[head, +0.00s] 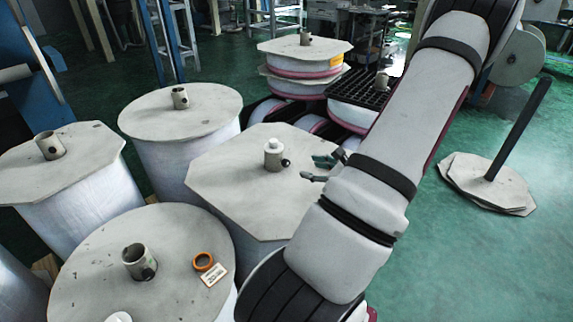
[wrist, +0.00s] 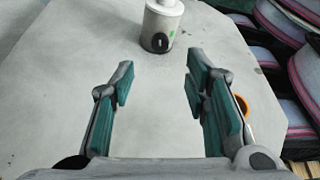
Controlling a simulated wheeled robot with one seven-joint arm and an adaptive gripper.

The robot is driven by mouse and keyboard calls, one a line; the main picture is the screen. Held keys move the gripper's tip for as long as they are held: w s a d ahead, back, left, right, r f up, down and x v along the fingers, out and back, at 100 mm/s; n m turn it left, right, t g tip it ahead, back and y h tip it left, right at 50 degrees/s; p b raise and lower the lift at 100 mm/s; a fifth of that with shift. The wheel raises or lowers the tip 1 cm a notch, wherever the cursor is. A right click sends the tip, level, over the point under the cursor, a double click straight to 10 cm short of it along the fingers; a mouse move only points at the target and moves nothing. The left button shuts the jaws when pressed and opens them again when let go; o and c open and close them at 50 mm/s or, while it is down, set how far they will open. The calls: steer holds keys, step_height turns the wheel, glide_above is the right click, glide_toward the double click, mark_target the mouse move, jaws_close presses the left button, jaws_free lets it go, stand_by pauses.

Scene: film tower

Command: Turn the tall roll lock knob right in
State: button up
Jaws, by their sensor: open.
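A tall white roll with a pale octagonal top board (head: 225,165) stands in the middle of the head view. A short grey core tube (head: 272,155) with a white cap rises from the board. A black lock knob (head: 286,163) sticks out of the tube's side facing my gripper. In the wrist view the knob (wrist: 160,42) is a dark upright oval low on the tube, with a small green mark beside it. My gripper (head: 319,168) is open and empty, just right of the knob. In the wrist view its teal-padded fingers (wrist: 160,70) are spread, short of the knob and apart from it.
Other capped rolls (head: 180,108) stand close on the left and front. An orange ring (head: 203,261) and a small label lie on the front roll's board. A black pallet (head: 365,92) and stacked rolls stand behind.

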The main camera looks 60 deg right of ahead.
mark_target(288, 163)
steer(key=b+x, duration=0.1)
steer(key=x, duration=1)
steer(key=shift+w+d+b, duration=0.15)
steer(key=shift+w+b, duration=0.05)
steer(key=shift+b, duration=0.1)
jaws_close()
